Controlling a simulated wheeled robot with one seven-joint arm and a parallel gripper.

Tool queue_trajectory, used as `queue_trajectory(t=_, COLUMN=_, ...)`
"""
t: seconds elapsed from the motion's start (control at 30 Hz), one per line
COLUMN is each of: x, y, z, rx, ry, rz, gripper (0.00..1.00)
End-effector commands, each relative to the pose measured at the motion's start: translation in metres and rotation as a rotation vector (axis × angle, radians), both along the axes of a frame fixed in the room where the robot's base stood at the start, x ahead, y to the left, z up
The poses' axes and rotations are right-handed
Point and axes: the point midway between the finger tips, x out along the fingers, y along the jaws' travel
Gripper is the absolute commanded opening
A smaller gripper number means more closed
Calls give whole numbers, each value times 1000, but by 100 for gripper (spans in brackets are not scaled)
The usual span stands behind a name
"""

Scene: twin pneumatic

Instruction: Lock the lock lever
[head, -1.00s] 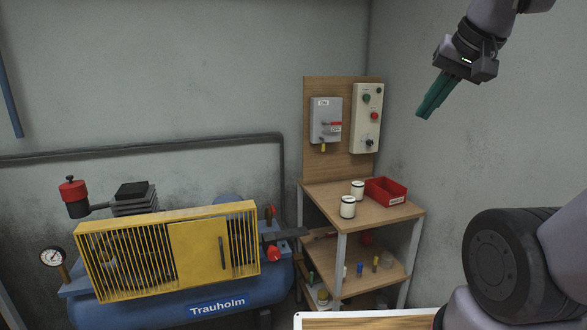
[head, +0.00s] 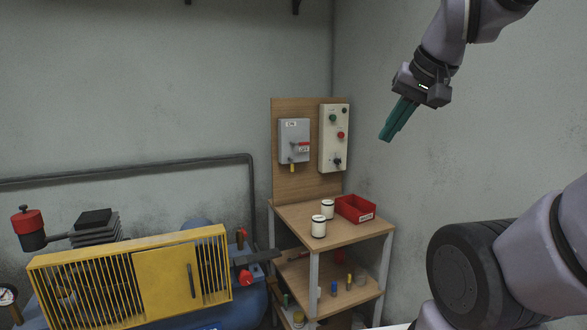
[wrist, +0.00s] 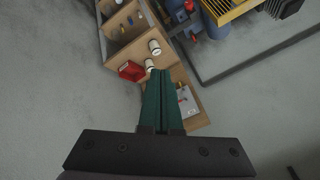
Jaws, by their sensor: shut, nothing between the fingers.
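A grey switch box (head: 294,130) hangs on a wooden backboard. It has a red handle (head: 300,144) on its front and a small yellow lever-like part (head: 292,167) below its lower edge. I cannot tell for certain which is the lock lever. My gripper (head: 385,138) has green fingers, shut and empty. It is in the air to the right of the board in the head view, touching nothing. In the wrist view my gripper (wrist: 160,73) points toward the shelf unit; the grey box (wrist: 190,103) shows right beside the fingers, partly hidden by them.
A cream control panel (head: 333,140) with buttons is right of the box. Below, a wooden shelf (head: 345,233) holds white cans (head: 319,228) and a red bin (head: 353,208). A compressor with a yellow guard (head: 165,272) stands left. Air before the board is clear.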

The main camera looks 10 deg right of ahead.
Motion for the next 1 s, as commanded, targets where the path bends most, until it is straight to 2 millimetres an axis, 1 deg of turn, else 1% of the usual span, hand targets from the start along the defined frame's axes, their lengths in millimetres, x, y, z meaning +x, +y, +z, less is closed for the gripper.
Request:
queue_trajectory(t=0.07, x=6, y=-1, z=1, rx=-3, ry=-4, rz=-8, gripper=0)
queue_trajectory(t=0.17, x=24, y=-3, z=4, rx=-6, ry=-15, rz=-31, gripper=0)
queue_trajectory(t=0.27, x=55, y=-5, z=8, rx=-12, ry=-40, rz=-70, gripper=0)
queue_trajectory(t=0.3, x=71, y=-6, z=10, rx=-13, ry=-54, rz=-88, gripper=0)
queue_trajectory(t=0.37, x=96, y=-7, z=12, rx=-11, ry=-76, rz=-116, gripper=0)
queue_trajectory(t=0.4, x=114, y=-8, z=13, rx=-9, ry=-93, rz=-134, gripper=0)
queue_trajectory(t=0.47, x=140, y=-8, z=13, rx=-3, ry=-118, rz=-159, gripper=0)
queue_trajectory(t=0.5, x=157, y=-8, z=13, rx=3, ry=-135, rz=-174, gripper=0)
queue_trajectory(t=0.57, x=182, y=-7, z=11, rx=15, ry=-161, rz=-194, gripper=0)
queue_trajectory(t=0.6, x=199, y=-6, z=10, rx=25, ry=-178, rz=-208, gripper=0)
queue_trajectory(t=0.67, x=224, y=-5, z=7, rx=43, ry=-204, rz=-227, gripper=0)
queue_trajectory(t=0.7, x=241, y=-4, z=4, rx=56, ry=-221, rz=-239, gripper=0)
queue_trajectory(t=0.83, x=293, y=1, z=-8, rx=108, ry=-276, rz=-273, gripper=0)
queue_trajectory(t=1.0, x=357, y=9, z=-30, rx=199, ry=-345, rz=-312, gripper=0)
